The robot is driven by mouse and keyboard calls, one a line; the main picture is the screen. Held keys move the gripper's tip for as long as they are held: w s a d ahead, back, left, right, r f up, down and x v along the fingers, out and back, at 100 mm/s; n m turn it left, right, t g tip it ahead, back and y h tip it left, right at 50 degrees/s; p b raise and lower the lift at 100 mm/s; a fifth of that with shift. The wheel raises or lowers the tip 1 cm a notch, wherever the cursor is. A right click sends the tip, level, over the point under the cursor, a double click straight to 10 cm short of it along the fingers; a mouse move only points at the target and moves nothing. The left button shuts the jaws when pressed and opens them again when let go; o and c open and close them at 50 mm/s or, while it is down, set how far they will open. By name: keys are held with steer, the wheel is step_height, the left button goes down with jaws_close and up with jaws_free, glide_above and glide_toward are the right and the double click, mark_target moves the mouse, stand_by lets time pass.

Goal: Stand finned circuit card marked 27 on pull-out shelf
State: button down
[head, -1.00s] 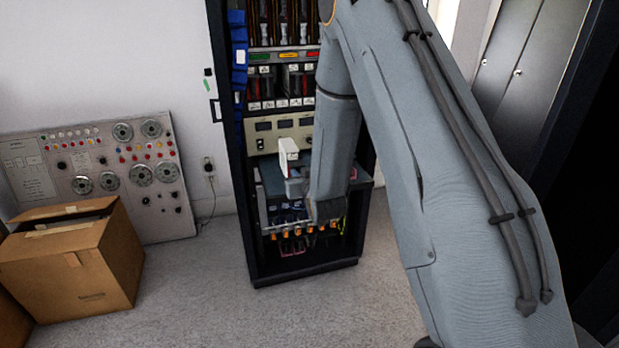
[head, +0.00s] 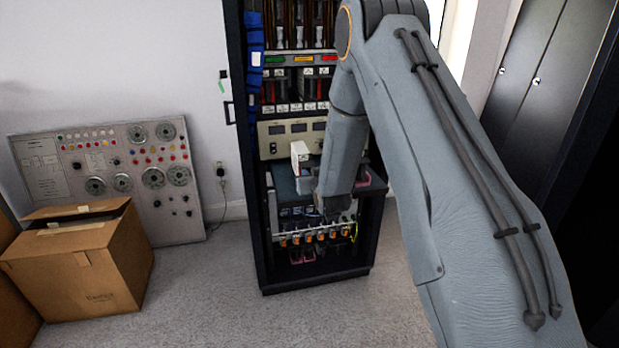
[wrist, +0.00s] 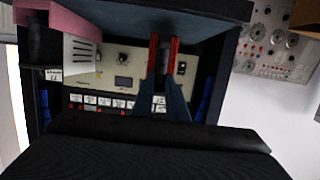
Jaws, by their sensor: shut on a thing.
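My gripper (wrist: 163,58) is shut, its red-padded fingers close together on a thin thing seen edge-on, taken to be the finned circuit card. Its number and fins cannot be read. In the wrist view, which is upside down, the pull-out shelf (wrist: 195,18) is a dark slab at the top, close to the fingertips. I cannot tell whether the card touches it. In the head view the shelf (head: 283,182) sticks out of the rack, and my arm hides the fingertips. A pale upright block (head: 299,155) shows beside my wrist; I cannot tell what it is.
A pink thing (wrist: 62,20) lies on the shelf, with a pale slotted, labelled piece (wrist: 80,52) beside it. A meter panel (head: 290,133) stands behind the shelf. Orange-tipped connectors (head: 318,235) are below. A cardboard box (head: 85,265) and control panel (head: 110,170) stand left.

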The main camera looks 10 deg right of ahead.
steer(key=shift+f, duration=0.9)
steer(key=c, duration=1.8)
jaws_free()
steer(key=shift+f, duration=0.1)
steer(key=shift+o, duration=0.3)
steer(key=shift+s+r, duration=0.1)
steer(key=shift+r, duration=0.1)
steer(key=s+a+r+g, duration=0.1)
steer(key=s+g, duration=0.6)
steer(key=s, duration=1.6)
steer(key=s+a+r+g+b, duration=0.1)
steer(key=s+r+g, duration=0.3)
steer(key=s, duration=1.9)
steer(key=g, duration=0.4)
steer(key=shift+a+b, duration=0.2)
steer(key=shift+b, duration=0.1)
